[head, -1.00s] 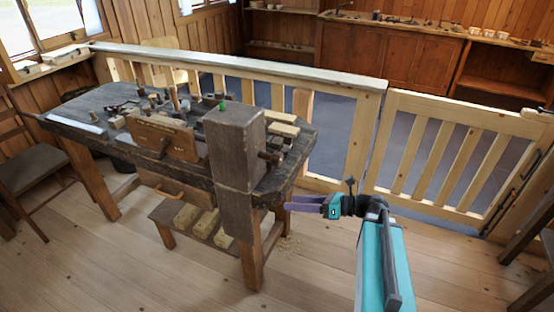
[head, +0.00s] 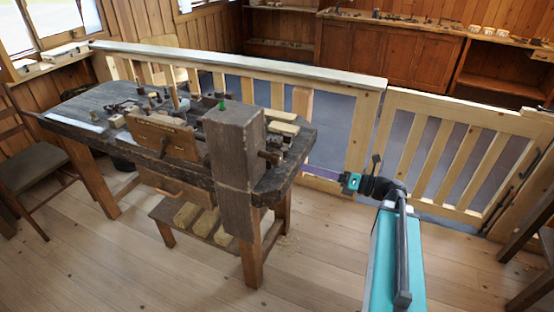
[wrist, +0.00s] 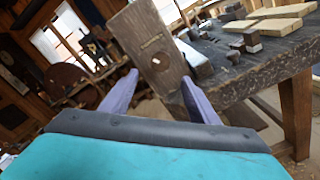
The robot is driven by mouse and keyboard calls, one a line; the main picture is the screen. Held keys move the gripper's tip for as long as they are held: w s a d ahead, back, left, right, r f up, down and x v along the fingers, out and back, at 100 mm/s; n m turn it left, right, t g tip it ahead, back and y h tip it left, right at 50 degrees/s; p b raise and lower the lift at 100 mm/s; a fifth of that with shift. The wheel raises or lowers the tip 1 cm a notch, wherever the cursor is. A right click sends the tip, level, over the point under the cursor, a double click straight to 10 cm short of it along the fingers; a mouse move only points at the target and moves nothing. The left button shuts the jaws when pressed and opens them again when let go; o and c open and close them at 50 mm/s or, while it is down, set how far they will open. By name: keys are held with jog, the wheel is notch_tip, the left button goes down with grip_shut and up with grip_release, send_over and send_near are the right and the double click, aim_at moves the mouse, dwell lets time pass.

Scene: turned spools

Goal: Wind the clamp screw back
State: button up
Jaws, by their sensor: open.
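A dark wooden screw (head: 270,157) sticks out from the right side of the tall block (head: 234,150) at the near right end of the workbench. In the wrist view its round end (wrist: 160,62) faces me on the face of the block, almost end-on, with a small pale spot at its middle. My gripper (head: 312,168) is to the right of the screw, pointing left at it, with a clear gap. In the wrist view my gripper (wrist: 158,77) has its two purple fingers apart, with nothing between them. The screw end appears just above and between the fingertips.
The workbench (head: 62,122) bears tools and pale wood blocks (head: 282,128) behind the screw. A wooden board (head: 160,138) stands at its front edge. A railing (head: 240,64) and a slatted gate (head: 450,155) stand behind. The floor to the right is open.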

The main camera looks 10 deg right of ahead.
aim_at(281, 160)
jog(key=shift+p+x, duration=1.05)
jog(key=shift+x, duration=5.55)
jog(key=c, duration=1)
jog(key=shift+d, duration=0.35)
jog(key=shift+c, duration=0.2)
jog(key=shift+a, duration=0.25)
